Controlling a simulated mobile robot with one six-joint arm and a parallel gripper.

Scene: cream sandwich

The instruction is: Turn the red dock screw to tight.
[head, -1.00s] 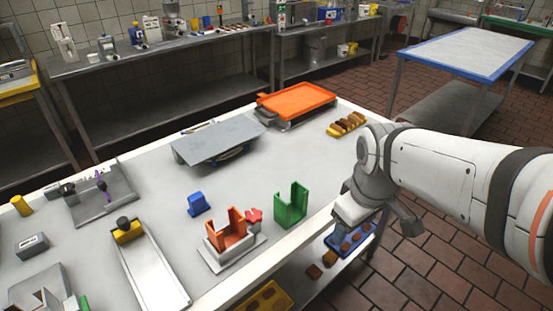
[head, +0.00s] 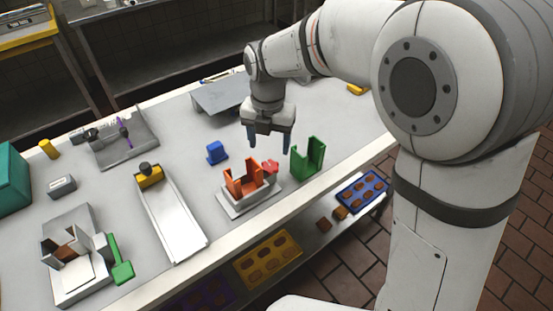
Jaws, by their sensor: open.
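The red dock screw (head: 270,167) shows as a small red knob at the right side of the orange dock (head: 243,181), which stands on a light grey base plate (head: 233,211) near the table's front edge. How tight the screw is cannot be told. My gripper (head: 268,147) points down above and just behind the red screw, its two dark fingers apart and nothing between them. The fingertips look close to the screw's height, but whether they touch anything cannot be told.
A green U-shaped holder (head: 307,160) stands just right of the dock. A blue block (head: 216,152) is behind left. A white channel (head: 172,217) with a yellow piece lies left. A grey raised plate (head: 222,95) is behind. Trays lie on the lower shelf.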

